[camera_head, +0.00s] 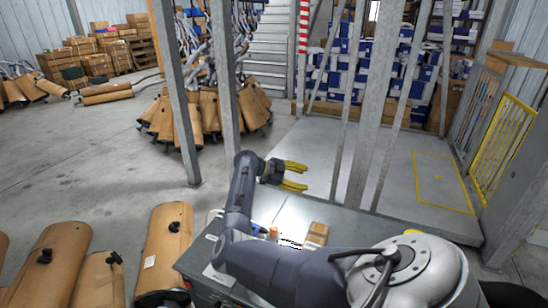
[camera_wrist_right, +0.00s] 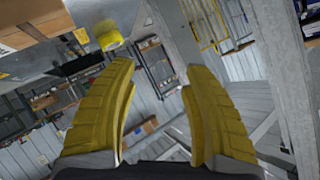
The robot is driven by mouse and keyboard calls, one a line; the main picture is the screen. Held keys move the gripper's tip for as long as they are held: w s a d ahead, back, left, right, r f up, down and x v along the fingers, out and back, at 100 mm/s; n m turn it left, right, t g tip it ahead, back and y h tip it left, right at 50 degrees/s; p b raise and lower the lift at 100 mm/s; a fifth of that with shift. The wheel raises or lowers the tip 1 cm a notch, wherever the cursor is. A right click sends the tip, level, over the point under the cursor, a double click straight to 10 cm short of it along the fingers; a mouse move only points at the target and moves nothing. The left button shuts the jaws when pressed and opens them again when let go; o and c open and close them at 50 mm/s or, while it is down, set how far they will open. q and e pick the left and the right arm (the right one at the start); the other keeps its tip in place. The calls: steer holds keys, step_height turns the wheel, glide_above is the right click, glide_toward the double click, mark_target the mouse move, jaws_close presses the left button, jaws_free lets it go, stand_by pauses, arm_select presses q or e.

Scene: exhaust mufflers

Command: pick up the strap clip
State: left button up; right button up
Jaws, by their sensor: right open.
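My right gripper (camera_head: 304,176) is open, with its two yellow fingers apart above the far edge of the grey worktop (camera_head: 266,206). In the right wrist view the fingers (camera_wrist_right: 160,72) are spread with nothing between them. I cannot make out the strap clip for certain. A small orange item (camera_head: 273,232) and a black-and-white striped item (camera_head: 289,244) lie on the worktop, nearer than the gripper and partly behind my arm. An orange item also shows at the upper left of the right wrist view (camera_wrist_right: 81,35). My left gripper is not in view.
A cardboard box (camera_head: 316,234) sits on the worktop beside the small items. Grey steel posts (camera_head: 374,100) stand behind the gripper. Brown mufflers (camera_head: 166,245) stand to the left. A yellow gate (camera_head: 502,145) is at the right. Open floor lies at the left.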

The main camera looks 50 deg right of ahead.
steer(key=w+a+f+t+y, duration=0.1)
steer(key=w+a+f+y, duration=0.3)
steer(key=a+y, duration=0.15)
steer(key=t+y, duration=0.2)
steer(key=y, duration=0.2)
glide_toward(272, 227)
steer(key=shift+t, duration=0.3)
steer(key=x, duration=0.7)
steer(key=shift+s+a+f, duration=0.1)
steer(key=shift+s+f, duration=0.05)
steer(key=shift+s, duration=0.1)
steer(key=shift+x, duration=2.55)
steer(key=shift+s, duration=0.1)
jaws_close()
